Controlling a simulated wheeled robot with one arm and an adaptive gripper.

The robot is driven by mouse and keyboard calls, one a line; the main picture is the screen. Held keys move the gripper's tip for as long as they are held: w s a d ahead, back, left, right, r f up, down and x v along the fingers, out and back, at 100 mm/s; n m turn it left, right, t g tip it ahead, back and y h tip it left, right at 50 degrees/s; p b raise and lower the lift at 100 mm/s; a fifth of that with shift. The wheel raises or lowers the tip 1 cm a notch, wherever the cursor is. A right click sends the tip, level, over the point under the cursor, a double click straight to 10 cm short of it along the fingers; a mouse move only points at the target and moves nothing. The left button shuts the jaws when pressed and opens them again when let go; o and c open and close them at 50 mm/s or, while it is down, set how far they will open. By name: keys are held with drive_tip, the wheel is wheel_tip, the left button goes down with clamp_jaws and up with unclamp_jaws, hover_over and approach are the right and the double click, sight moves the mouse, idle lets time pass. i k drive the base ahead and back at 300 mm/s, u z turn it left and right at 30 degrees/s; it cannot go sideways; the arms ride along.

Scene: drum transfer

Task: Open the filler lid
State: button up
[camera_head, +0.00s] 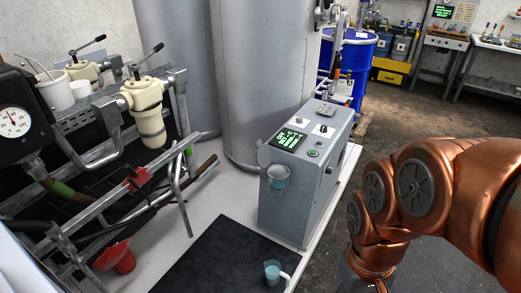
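The grey machine box (305,180) stands on the white bench, with a green-lit display and buttons on its sloped top. On its left front side is a filler cup (278,174) with a pale blue tint. A small grey rounded flap (263,155), seemingly the filler lid, stands beside the cup's upper left. I cannot tell for sure whether it is open or shut. My copper arm comes in from the right and reaches down to the bottom edge, right of the box and apart from it. My gripper's fingers are not in the picture.
A jug (272,272) stands on a black mat (222,266) in front of the box. A red funnel (116,257) and a pipe rack with valves are at left. Large grey cylinders (262,80) and a blue drum (356,62) stand behind. Open floor lies at right.

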sight(263, 156)
drive_tip(key=u, duration=0.05)
drive_tip(key=k, duration=0.25)
drive_tip(key=z, duration=0.8)
drive_tip(key=i, duration=1.2)
drive_tip(key=u, duration=1.8)
